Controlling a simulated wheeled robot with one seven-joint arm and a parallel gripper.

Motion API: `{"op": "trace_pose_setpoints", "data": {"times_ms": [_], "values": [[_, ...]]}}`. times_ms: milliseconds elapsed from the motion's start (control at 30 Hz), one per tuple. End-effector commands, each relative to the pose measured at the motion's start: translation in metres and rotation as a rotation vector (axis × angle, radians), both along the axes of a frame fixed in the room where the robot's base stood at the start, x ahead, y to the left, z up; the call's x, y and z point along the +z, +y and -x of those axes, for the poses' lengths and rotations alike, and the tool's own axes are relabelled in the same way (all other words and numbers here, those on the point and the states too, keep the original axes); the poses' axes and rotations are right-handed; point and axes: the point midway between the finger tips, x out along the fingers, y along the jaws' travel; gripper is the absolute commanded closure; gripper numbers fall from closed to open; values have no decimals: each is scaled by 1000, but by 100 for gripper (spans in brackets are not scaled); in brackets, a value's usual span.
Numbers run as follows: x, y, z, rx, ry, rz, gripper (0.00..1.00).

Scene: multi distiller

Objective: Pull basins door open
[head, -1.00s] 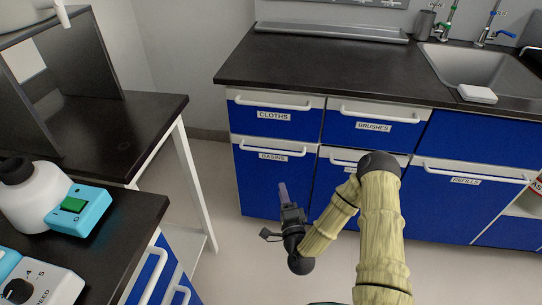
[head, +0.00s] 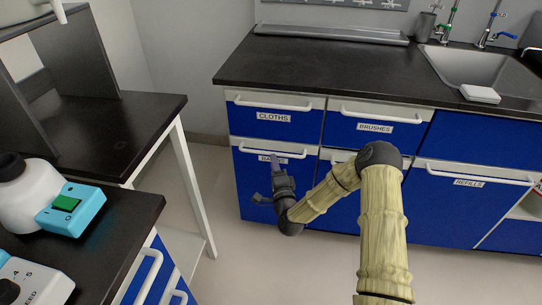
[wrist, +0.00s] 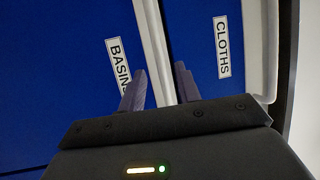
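The blue basins door (head: 262,197) is closed, below the cloths drawer. Its white bar handle (head: 300,154) runs along the top edge. My gripper (head: 273,160) is in front of the left part of this door, with its fingers over the BASINS label and near the handle. In the wrist view, my gripper (wrist: 158,78) has its two purple fingers spread apart. A white strip (wrist: 150,35) between the BASINS and CLOTHS labels lies in line with the gap between them. I cannot tell whether the fingers touch the handle.
The cloths drawer (head: 275,121), brushes drawer (head: 374,129) and refills door (head: 466,190) are closed. A dark bench (head: 110,130) stands at left. The floor (head: 218,190) between it and the cabinets is clear. A sink (head: 475,67) is at the right.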

Motion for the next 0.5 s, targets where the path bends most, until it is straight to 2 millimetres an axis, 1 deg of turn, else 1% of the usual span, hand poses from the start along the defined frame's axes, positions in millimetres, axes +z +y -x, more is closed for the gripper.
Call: {"op": "trace_pose_setpoints", "data": {"times_ms": [33, 200, 333, 500], "values": [[0, 2, -9, -1, -4, 1, 67], [5, 8, -36, 0, -3, -1, 67], [8, 11, -48, 0, -2, 1, 67], [10, 11, -52, 1, 0, 0, 67]]}}
